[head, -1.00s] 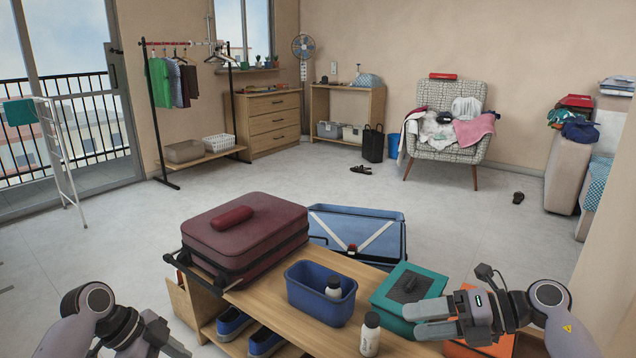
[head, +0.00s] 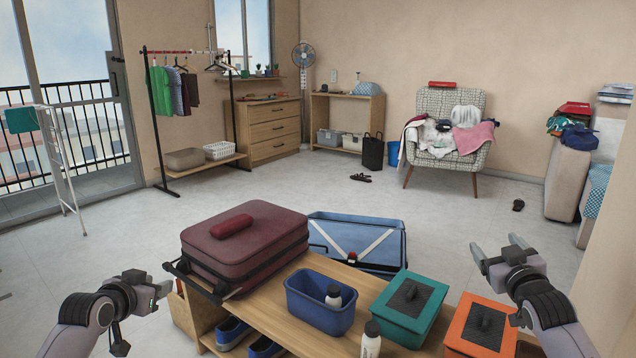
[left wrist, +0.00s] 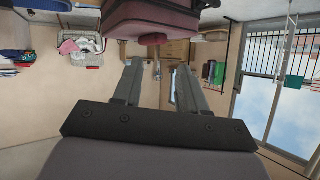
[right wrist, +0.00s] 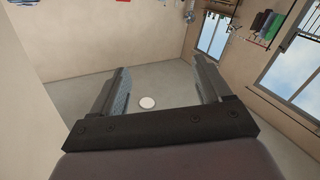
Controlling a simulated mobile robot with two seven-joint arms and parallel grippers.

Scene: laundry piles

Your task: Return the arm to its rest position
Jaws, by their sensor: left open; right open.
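My left gripper (head: 138,314) is at the lower left of the head view, left of the bench and apart from it. In the left wrist view its two fingers (left wrist: 160,85) stand apart with nothing between them. My right gripper (head: 494,254) is at the right of the head view, raised above and behind the orange box. In the right wrist view its fingers (right wrist: 160,85) are wide apart and empty. My right forearm's lower part hides some of the area beside the orange box.
A wooden bench (head: 257,307) carries a maroon suitcase (head: 245,245), blue bin (head: 318,309), white bottle (head: 371,340), teal box (head: 409,309) and orange box (head: 481,326). An open blue suitcase (head: 357,242) lies behind it. The floor beyond is mostly clear.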

